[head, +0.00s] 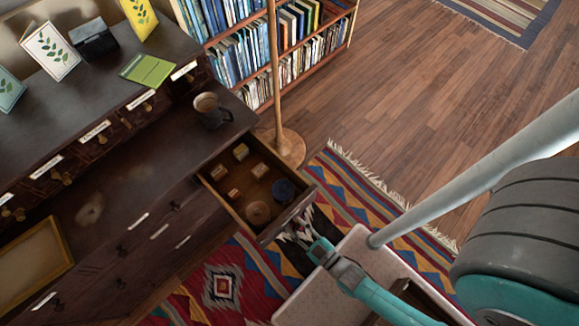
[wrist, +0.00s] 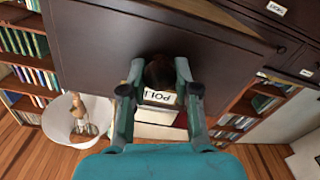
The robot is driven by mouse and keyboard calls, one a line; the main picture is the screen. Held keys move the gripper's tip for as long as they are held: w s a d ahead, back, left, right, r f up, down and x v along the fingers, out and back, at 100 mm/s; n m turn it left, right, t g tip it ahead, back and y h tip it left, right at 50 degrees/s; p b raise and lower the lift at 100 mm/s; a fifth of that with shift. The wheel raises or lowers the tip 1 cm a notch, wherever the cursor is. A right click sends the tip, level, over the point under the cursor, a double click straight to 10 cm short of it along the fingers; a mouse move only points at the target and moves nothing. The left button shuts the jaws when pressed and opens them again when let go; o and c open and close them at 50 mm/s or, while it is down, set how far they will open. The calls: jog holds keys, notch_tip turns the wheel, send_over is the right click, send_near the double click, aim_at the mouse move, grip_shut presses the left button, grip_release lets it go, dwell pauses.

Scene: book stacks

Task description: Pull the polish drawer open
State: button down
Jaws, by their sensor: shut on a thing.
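The polish drawer (head: 289,215) stands pulled out from the dark desk in the head view. Small wooden blocks, a round brown tin (head: 257,212) and a dark blue round tin (head: 284,189) lie in it. My gripper (head: 318,248) is at the drawer's front, its fingers shut on the drawer's knob. In the wrist view my gripper (wrist: 158,78) has one teal finger on each side of the dark round knob (wrist: 158,72). A white label (wrist: 160,97) with the letters "POLI" shows between the fingers, partly covered. The knob is hidden in the head view.
A dark mug (head: 211,110) stands on the desk beside the open drawer. A floor lamp base (head: 289,147) is close behind the drawer. A patterned rug (head: 225,285) lies below, and a bookcase (head: 270,50) stands behind. Open wooden floor (head: 430,110) lies to the right.

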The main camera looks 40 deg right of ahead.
jog(key=shift+s, duration=0.4)
jog(key=c, duration=0.8)
grip_release()
jog(key=shift+s, duration=6)
jog(key=shift+r, duration=0.1)
